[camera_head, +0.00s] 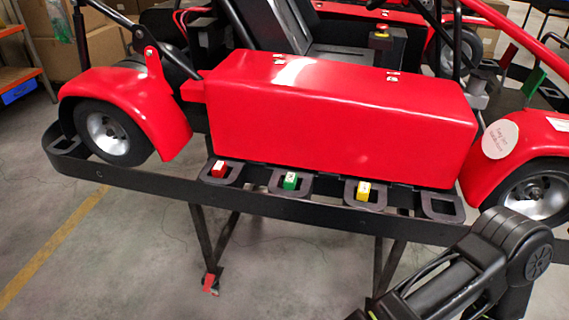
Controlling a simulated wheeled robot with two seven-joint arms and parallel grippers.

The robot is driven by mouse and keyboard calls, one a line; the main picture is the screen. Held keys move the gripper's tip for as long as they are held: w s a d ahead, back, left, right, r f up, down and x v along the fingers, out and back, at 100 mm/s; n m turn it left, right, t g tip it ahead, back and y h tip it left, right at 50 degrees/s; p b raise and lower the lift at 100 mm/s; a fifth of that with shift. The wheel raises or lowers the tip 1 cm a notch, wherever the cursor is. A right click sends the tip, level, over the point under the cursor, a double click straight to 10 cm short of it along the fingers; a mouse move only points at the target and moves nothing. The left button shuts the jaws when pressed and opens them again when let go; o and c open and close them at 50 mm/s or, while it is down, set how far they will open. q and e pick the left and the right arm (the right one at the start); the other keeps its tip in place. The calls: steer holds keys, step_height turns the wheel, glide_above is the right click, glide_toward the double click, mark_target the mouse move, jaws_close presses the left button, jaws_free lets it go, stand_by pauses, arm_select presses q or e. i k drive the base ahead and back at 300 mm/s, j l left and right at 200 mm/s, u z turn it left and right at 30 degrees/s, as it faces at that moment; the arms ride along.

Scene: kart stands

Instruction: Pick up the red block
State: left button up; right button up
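A small red block (219,169) with a pale top sits in the leftmost black slotted holder along the kart stand's front rail. A green block (290,181) sits in the holder to its right. A yellow block (363,191) sits in the holder further right. My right arm comes in at the lower right, well away from the red block, and its gripper is outside the picture. My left gripper is not in view.
The black stand rail (250,201) runs across in front of a red kart (340,115). An empty holder (442,206) is at the right. A shelf (22,65) and boxes stand at the back left. The floor in front is clear.

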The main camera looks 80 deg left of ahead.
mark_target(219, 169)
steer(key=u, duration=3.3)
steer(key=i+z, duration=0.15)
steer(key=z, duration=0.2)
steer(key=i+j+z, duration=0.1)
steer(key=z, duration=0.25)
steer(key=i+j+z, duration=0.1)
steer(key=z, duration=0.25)
steer(key=i, duration=0.05)
